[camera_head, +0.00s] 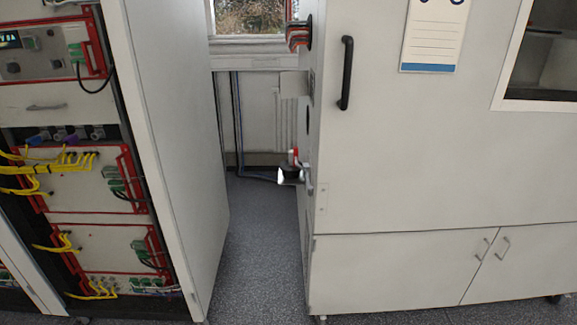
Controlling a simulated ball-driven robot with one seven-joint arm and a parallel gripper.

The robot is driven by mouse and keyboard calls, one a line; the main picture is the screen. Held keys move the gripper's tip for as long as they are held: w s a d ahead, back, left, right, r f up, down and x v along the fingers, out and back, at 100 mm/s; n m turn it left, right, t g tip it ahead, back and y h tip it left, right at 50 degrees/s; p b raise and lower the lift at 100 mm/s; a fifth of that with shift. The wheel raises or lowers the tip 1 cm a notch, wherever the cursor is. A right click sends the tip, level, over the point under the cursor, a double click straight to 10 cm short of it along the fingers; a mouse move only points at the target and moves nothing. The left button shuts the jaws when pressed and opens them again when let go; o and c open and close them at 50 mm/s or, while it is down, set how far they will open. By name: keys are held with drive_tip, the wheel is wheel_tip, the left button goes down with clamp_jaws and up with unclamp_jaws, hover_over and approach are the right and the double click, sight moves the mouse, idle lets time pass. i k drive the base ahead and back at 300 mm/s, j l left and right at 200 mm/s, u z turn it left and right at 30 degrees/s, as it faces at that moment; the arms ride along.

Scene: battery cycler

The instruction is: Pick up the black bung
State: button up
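A small black piece (291,172) that may be the black bung sits low on the left side of the large white cabinet, at the mouth of the narrow gap. It is by a small white fitting (290,180) and a red-tipped part (295,155). It is too small to tell its exact shape or how it is held. My gripper is not in view.
The large white cabinet (420,170) with a black handle (346,73) fills the right. A rack (80,180) with yellow cables and a white side panel (175,140) stands left. Between them is clear grey floor (262,240), with a window (249,17) behind.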

sight(290, 171)
drive_tip(key=i+j, duration=0.25)
drive_tip(key=i, duration=0.2)
drive_tip(key=i+j, duration=0.25)
drive_tip(key=i, duration=0.15)
drive_tip(key=i+j, duration=0.3)
drive_tip(key=i, duration=0.15)
drive_tip(key=i+j, duration=0.25)
drive_tip(key=i, duration=0.15)
drive_tip(key=i+j, duration=0.1)
drive_tip(key=i, duration=0.5)
drive_tip(key=i+j, duration=0.1)
drive_tip(key=i, duration=0.5)
drive_tip(key=i+j, duration=0.1)
drive_tip(key=i, duration=0.5)
